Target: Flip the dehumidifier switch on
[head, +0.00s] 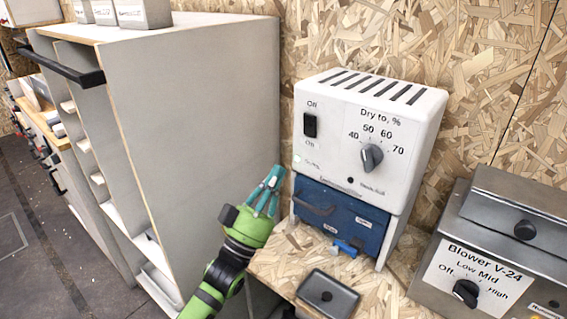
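The dehumidifier (330,160) is a white box with a slotted top, standing on a wooden bench against the chipboard wall. Its black rocker switch (310,126) is at the upper left of the front panel, with small lettering above and below. I cannot tell which way the rocker is tipped. A grey dial (371,157) marked "Dry to, %" is to its right. My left gripper (275,175), with teal fingers on a green arm, is below and left of the switch, apart from it. Its fingertips appear together, with nothing seen between them. My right gripper is not in view.
A blue drawer (340,215) with a handle sits under the white panel. A tall grey cabinet (190,120) stands close on the left. A small dark tray (328,296) lies on the bench in front. A grey blower unit (490,260) is at the right.

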